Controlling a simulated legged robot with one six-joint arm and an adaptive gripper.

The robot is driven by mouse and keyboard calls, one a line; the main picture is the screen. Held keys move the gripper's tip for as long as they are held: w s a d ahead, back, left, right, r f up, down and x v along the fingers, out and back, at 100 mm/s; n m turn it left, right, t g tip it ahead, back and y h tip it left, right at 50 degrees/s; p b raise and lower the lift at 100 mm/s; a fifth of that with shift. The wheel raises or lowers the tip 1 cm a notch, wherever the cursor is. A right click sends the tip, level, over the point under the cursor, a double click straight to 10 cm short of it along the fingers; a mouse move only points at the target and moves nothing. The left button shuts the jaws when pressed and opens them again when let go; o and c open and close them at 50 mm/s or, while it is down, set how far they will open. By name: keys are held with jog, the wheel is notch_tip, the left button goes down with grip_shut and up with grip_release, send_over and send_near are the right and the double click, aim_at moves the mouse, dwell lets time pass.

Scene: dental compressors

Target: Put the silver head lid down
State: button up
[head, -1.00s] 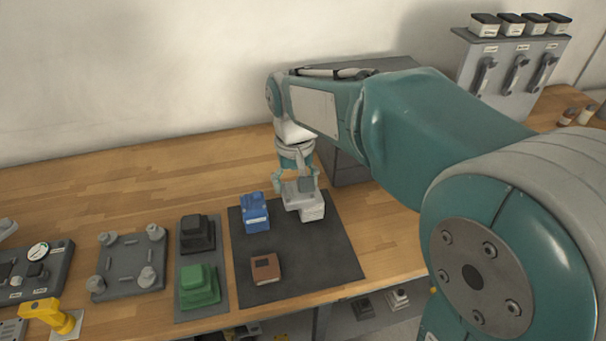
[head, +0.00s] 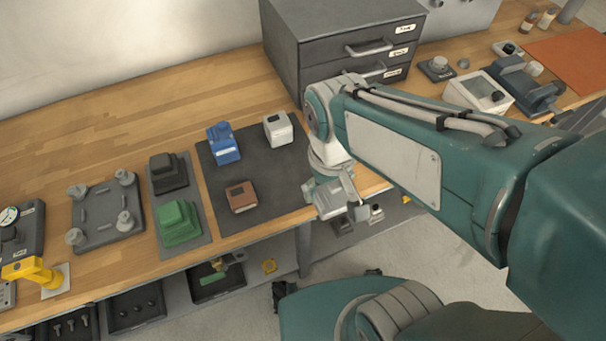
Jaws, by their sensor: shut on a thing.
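My gripper (head: 327,187) is at the right edge of the dark mat (head: 245,208), near the table's front edge. It is shut on a light grey piece, the silver head lid (head: 335,201), partly hidden by the fingers and arm. A white block-shaped body (head: 278,129) with a dark spot on it stands at the back right of the mat. It is apart from the gripper. A blue unit (head: 222,144) and a brown block (head: 241,196) also stand on the mat.
A grey drawer cabinet (head: 345,45) stands behind the mat. Left of the mat are a tray with a black block (head: 168,172) and a green block (head: 179,222), and a grey plate with corner knobs (head: 107,213). The mat's front right is bare.

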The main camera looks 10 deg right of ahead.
jog(key=w+a+f, duration=0.3)
jog(key=w+f, duration=0.1)
jog(key=w, duration=0.5)
send_over(297, 175)
notch_tip(297, 175, down, 6)
jog(key=shift+s+r, duration=0.1)
jog(key=shift+r, duration=0.05)
jog(key=shift+f, duration=1.65)
jog(key=o, duration=1)
jog(key=shift+f, duration=0.1)
